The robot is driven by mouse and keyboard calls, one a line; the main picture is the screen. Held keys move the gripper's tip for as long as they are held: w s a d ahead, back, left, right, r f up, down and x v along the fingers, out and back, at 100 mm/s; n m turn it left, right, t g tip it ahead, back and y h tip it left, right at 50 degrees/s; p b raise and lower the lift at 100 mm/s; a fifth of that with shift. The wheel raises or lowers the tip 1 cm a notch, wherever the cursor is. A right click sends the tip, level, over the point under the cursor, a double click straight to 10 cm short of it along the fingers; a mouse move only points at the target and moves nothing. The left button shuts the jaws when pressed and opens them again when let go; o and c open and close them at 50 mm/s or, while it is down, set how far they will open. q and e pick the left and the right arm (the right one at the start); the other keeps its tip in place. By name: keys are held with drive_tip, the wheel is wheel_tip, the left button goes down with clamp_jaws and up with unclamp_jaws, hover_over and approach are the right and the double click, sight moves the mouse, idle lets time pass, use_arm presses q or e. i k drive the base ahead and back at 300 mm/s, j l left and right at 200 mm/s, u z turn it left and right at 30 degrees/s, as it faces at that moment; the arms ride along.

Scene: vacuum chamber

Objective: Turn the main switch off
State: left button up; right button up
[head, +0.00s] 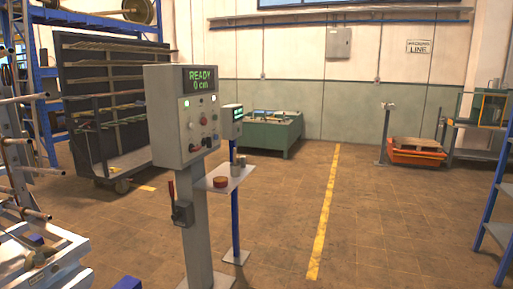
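A grey control panel (184,113) stands on a post left of the middle in the head view. Its green display reads "READY 0 cm", and several small lights and knobs sit on its face. A switch box (183,213) with a lever and red handle (171,188) is mounted low on the post; the lever points up. No label on it can be read, so I cannot tell whether it is the main switch. Neither of my grippers shows in this view.
A smaller display post with a shelf (226,178) stands just right of the panel, holding a reddish round object (220,182). A white metal bench (40,262) is at the lower left, and a wheeled rack (108,110) stands behind.

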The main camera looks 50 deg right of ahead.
sight(191, 149)
drive_tip(key=z, duration=1.2)
drive_tip(key=u, duration=0.55)
drive_tip(key=i+l+u, duration=0.1)
drive_tip(key=l+u, duration=0.15)
drive_tip(key=u, duration=0.15)
drive_tip(key=i+l+u, duration=0.1)
drive_tip(key=l+u, duration=0.5)
drive_tip(key=u, duration=0.15)
